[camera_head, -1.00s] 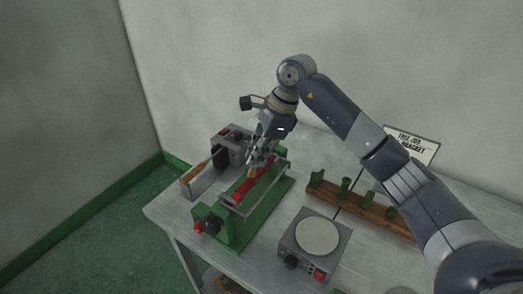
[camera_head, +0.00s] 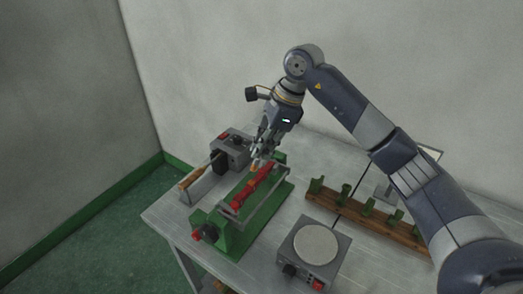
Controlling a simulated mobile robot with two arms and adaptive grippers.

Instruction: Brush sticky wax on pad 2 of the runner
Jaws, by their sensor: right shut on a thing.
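The red wax runner (camera_head: 242,200) lies along a green fixture (camera_head: 236,238) with metal rails, at the left of the table. Its separate pads are too small to tell apart. My right gripper (camera_head: 261,153) comes down over the runner's far end. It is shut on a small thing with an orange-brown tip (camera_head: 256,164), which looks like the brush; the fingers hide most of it. The tip is close to the runner's far end, and I cannot tell whether it touches. My left gripper is not in view.
A grey box (camera_head: 233,143) and a wooden-handled tool (camera_head: 192,178) stand left of the fixture. A hot plate (camera_head: 316,243) is at front centre. A wooden rack (camera_head: 377,222) with green pieces stands right. My right arm partly hides a sign. The table (camera_head: 160,212) is bare at its left corner.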

